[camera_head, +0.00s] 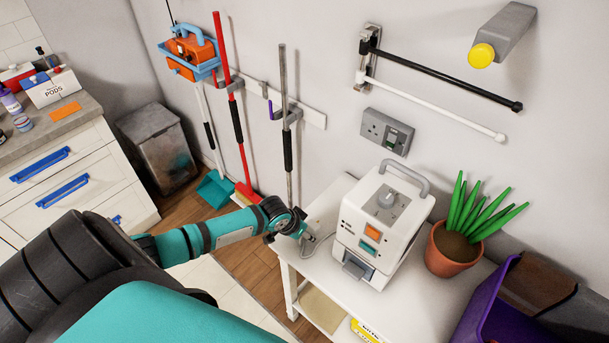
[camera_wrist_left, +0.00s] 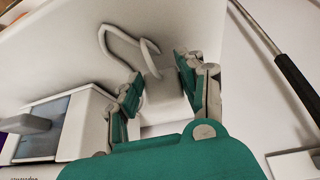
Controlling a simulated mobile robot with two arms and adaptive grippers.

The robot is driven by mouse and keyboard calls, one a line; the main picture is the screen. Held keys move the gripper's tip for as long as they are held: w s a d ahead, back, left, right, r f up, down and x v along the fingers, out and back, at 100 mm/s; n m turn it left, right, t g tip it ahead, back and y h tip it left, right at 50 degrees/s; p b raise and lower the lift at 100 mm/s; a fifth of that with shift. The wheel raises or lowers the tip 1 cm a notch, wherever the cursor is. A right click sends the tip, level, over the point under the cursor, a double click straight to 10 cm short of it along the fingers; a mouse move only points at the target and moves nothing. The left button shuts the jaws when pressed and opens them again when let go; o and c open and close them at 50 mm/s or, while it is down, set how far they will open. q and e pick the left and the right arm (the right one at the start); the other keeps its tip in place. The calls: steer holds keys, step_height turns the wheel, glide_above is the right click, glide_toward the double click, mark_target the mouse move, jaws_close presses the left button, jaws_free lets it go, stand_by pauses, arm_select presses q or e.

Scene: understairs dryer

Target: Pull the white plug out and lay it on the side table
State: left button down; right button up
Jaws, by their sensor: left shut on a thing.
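My left gripper (camera_head: 303,236) is at the left end of the white side table (camera_head: 418,308), beside the white machine. It is shut on the white plug (camera_wrist_left: 162,98), which sits between both fingers in the left wrist view (camera_wrist_left: 160,88). The plug's pale cord (camera_wrist_left: 122,38) curls away from it in a loop. The plug is at or just above the table top; I cannot tell whether it touches. The grey wall socket (camera_head: 387,132) is above and behind the table, well away from the gripper. My right gripper is not in view.
The white machine (camera_head: 380,225) with a grey handle stands mid-table, right of my gripper. A potted plant (camera_head: 452,250) is to its right. A purple bin (camera_head: 490,305) stands at the lower right. A red broom (camera_head: 236,110) and other poles hang on the wall behind.

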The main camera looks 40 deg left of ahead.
arm_select(q)
steer(key=c, duration=0.7)
jaws_free()
steer(key=v, duration=1.2)
